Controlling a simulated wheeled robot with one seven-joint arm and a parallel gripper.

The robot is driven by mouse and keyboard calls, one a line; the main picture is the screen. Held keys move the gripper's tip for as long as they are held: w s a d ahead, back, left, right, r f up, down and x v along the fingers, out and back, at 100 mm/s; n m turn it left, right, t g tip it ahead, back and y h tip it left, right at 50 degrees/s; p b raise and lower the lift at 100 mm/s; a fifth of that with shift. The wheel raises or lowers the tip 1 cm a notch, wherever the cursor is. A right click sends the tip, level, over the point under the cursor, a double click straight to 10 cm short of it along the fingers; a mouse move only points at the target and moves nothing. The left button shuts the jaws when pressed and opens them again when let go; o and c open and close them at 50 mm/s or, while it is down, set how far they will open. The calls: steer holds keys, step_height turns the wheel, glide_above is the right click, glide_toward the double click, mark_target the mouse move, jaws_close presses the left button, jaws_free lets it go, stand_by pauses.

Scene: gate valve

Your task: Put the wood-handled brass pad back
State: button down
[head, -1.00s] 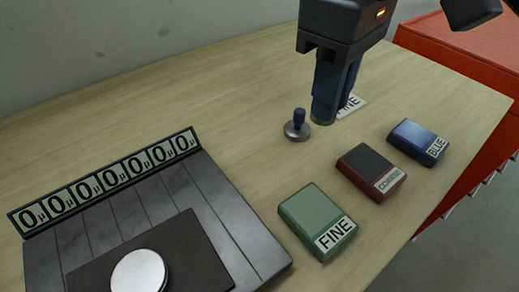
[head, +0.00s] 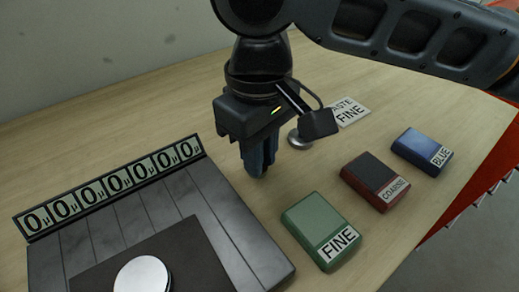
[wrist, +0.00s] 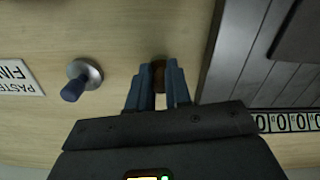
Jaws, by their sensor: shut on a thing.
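My gripper (head: 260,162) is low over the bench, between the grey plate and the blue-knobbed metal pad. In the wrist view, my gripper (wrist: 158,88) is shut on a brown wooden handle (wrist: 159,70), which I take to be that of the wood-handled brass pad. The fingers hide most of it, and no brass face shows clearly. I cannot tell whether the pad touches the bench. The white PASTE FINE card (head: 351,111) lies flat behind the blue-knobbed pad (head: 299,139). That pad stands upright and also shows in the wrist view (wrist: 84,76).
The grey slatted plate (head: 200,212) with a zero-digit strip (head: 112,186) and a silver disc (head: 142,275) is at left. Green FINE (head: 320,230), red COARSE (head: 375,181) and blue (head: 422,151) blocks stand at right. Bare bench lies behind the plate.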

steer(key=c, duration=1.1)
jaws_free()
steer(key=shift+f, duration=0.1)
steer(key=shift+o, duration=0.2)
step_height(320, 180, up, 12)
